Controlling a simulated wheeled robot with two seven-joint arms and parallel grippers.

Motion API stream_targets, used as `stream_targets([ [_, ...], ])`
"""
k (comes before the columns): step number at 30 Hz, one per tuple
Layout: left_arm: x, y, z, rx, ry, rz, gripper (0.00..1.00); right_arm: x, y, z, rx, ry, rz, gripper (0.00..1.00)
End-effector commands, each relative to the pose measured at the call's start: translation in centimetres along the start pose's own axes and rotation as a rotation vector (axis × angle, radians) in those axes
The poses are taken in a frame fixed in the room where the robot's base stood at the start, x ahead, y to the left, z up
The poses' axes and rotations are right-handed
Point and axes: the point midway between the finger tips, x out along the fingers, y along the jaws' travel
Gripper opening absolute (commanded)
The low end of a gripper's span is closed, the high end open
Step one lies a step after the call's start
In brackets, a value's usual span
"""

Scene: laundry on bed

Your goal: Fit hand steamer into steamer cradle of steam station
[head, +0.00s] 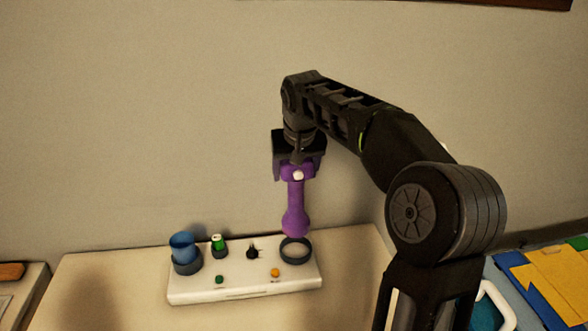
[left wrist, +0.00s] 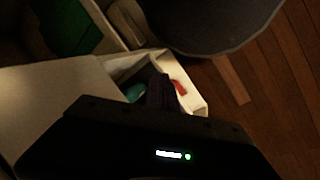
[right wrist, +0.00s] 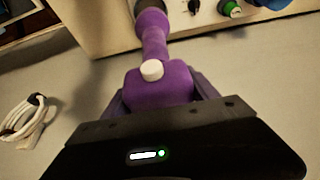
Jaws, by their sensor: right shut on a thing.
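The purple hand steamer (head: 294,205) hangs upright from my right gripper (head: 296,168), which is shut on its upper end. It also shows in the right wrist view (right wrist: 155,70), with a white knob on it. The steam station (head: 245,284) is a white box on the table. Its steamer cradle (head: 296,250) is a dark ring at the station's right end. In the head view the steamer's lower end is at the ring's back edge; I cannot tell whether it touches. My left gripper (left wrist: 160,90) shows only in the left wrist view, dark, its opening unclear.
On the station stand a blue cup (head: 183,246) in a dark holder, a green-topped bottle (head: 218,243), a black plug-like piece (head: 253,252), and green and orange knobs. A white coiled cable (right wrist: 25,120) lies at left in the right wrist view. Folded colored cloths (head: 550,285) lie at right.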

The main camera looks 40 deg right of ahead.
Motion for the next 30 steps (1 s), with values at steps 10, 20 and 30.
stream_targets([
  [10,1.4,-0.4,-0.2,0.003,0.004,0.004,0.00,1.7,0.0,0.7,0.000,0.002,-0.001,0.00],
  [20,3.4,-0.9,-0.5,0.008,0.011,0.011,0.00,4.4,0.0,1.8,0.000,0.002,0.000,0.00],
  [30,4.0,-1.0,-0.6,0.010,0.014,0.015,0.00,5.3,0.0,2.1,0.000,0.003,-0.001,0.00],
])
